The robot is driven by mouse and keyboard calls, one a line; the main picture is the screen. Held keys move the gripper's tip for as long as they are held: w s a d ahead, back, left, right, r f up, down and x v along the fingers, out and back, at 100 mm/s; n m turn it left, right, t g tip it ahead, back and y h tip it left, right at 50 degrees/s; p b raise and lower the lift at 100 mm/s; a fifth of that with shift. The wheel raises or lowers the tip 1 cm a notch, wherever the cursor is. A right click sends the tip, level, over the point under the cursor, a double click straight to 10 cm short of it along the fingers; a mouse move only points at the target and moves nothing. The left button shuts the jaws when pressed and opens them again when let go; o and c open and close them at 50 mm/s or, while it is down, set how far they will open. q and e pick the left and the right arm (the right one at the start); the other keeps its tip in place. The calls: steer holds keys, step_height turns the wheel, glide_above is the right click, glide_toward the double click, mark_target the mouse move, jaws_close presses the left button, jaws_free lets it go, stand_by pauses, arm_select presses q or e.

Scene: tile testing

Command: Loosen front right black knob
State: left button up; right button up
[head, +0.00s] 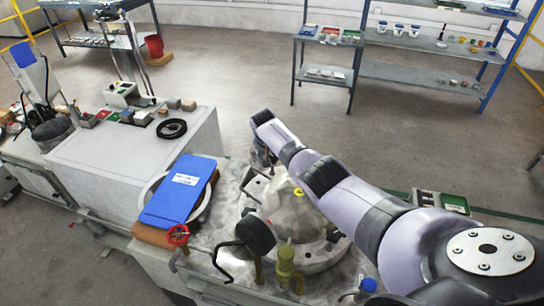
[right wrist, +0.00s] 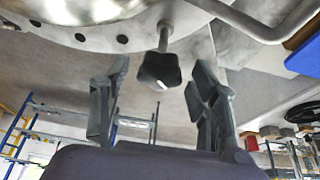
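My right gripper (right wrist: 159,72) is open, with one finger on each side of the knob. Gaps show between the knob and both fingers. A large black part (head: 256,236) sits at the dome's front left. My left gripper is out of view.
A bent metal bar (right wrist: 245,25) runs close above the right finger in the wrist view. A blue board (head: 178,192), a red valve wheel (head: 178,235) and a yellow-green fitting (head: 286,266) are near the dome. Shelves (head: 425,60) stand far back, beyond open floor.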

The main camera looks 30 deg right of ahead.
steer(key=shift+c, duration=1.2)
steer(key=c, duration=0.8)
steer(key=shift+c, duration=0.2)
